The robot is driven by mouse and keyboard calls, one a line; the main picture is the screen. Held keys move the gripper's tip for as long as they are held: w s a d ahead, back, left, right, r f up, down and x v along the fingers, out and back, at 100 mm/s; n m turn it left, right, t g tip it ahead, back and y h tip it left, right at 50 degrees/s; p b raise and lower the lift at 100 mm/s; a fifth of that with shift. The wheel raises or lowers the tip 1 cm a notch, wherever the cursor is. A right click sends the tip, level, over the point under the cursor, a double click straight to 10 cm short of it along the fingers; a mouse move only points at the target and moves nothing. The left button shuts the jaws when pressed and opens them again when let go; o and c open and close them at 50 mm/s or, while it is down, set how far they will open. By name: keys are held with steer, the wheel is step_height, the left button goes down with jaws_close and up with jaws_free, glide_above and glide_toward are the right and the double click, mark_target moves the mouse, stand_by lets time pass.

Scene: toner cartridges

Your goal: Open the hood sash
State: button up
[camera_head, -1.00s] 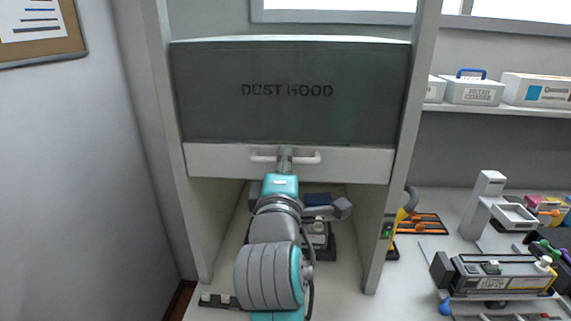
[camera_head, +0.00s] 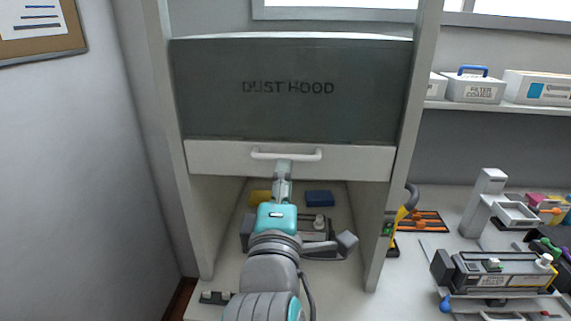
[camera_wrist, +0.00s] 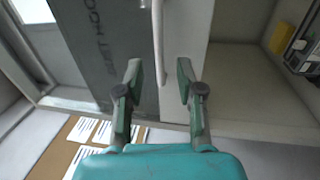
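The dust hood's sash (camera_head: 290,90) is a dark grey panel marked "DUST HOOD" with a pale lower rail. A white bar handle (camera_head: 286,154) is fixed across the rail. The space under the rail is open. My gripper (camera_head: 283,166) is just below the handle in the head view, and the whole bar shows above it. In the wrist view my gripper (camera_wrist: 159,68) is open, with two green fingers apart. The handle (camera_wrist: 158,40) lines up between the fingers there, and nothing is gripped.
Inside the hood are a dark cartridge-like device (camera_head: 318,226), a blue block (camera_head: 319,198) and a yellow block (camera_head: 260,198). The hood's right post (camera_head: 382,235) stands beside my arm. A cartridge (camera_head: 500,271) and a grey stand (camera_head: 483,205) are on the bench to the right.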

steer(key=shift+s+f, duration=0.2)
steer(key=shift+s, duration=0.7)
steer(key=shift+s+f, duration=0.15)
steer(key=shift+s, duration=0.75)
steer(key=shift+s+f, duration=0.2)
steer(key=shift+s, duration=0.7)
steer(key=s+d+f+m+g+y, duration=0.15)
steer(key=d+f, duration=0.25)
steer(key=f, duration=0.7)
steer(key=s+d+f+m+g+y, duration=0.15)
steer(key=d+f, duration=0.35)
steer(key=f, duration=0.6)
steer(key=s+d+f+m, duration=0.4)
steer(key=s+d+f, duration=0.3)
steer(key=s+f, duration=0.45)
steer(key=s+d+f+m+h, duration=0.1)
steer(key=s+d+m, duration=0.1)
steer(key=s, duration=0.5)
steer(key=s+d+f+m+g+h, duration=0.1)
steer(key=s+d+m, duration=0.1)
steer(key=s+m, duration=0.3)
steer(key=s+d+f+m+g+h, duration=0.1)
steer(key=s+m, duration=0.3)
steer(key=s, duration=0.5)
steer(key=shift+s+d, duration=0.3)
steer(key=shift+d, duration=0.45)
steer(key=shift+a, duration=0.1)
